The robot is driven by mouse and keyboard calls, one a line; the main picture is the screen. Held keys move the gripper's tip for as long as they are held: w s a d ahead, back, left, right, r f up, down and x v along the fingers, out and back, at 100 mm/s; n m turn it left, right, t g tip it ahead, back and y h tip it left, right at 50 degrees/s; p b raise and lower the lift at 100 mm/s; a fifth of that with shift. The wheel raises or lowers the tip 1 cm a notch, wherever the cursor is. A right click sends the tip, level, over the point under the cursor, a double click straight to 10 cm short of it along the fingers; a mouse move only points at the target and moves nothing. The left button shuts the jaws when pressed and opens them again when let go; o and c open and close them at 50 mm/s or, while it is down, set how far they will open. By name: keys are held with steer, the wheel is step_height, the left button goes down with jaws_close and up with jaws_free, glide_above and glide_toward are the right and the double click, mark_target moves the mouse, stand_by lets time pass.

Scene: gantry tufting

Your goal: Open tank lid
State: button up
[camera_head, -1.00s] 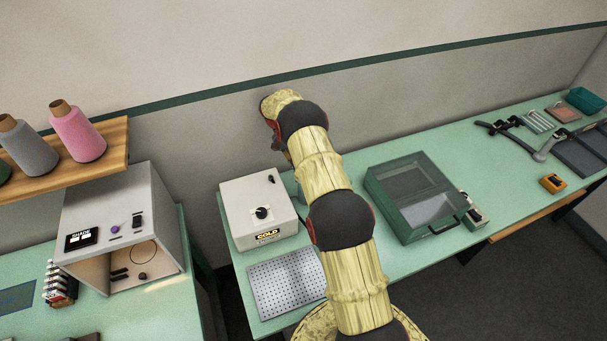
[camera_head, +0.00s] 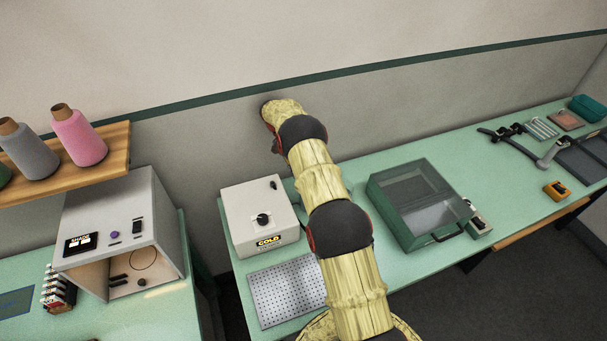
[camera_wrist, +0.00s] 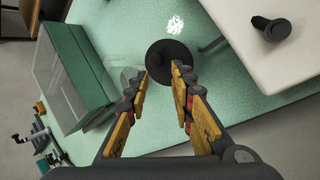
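In the wrist view a dark round lid-like disc (camera_wrist: 171,54) with a raised centre lies ahead of my gripper (camera_wrist: 158,84). I take it for the tank lid; it looks shut, and the tank body under it is hard to make out. A clear, glassy shape (camera_wrist: 124,76) shows just left of it. My gripper's yellow-padded fingers are apart with nothing held between them. The fingertips appear near the disc's lower edge; contact cannot be told. In the head view my arm hides the gripper and the disc.
A white box marked COLD (camera_head: 262,213) stands left of my arm; its top with a black knob also shows in the wrist view (camera_wrist: 285,65). A green case with a clear lid (camera_head: 408,220) stands right. A perforated plate (camera_head: 285,290) lies in front.

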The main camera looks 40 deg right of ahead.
steer(key=shift+o, duration=0.9)
step_height(320, 180, up, 10)
stand_by(0.5)
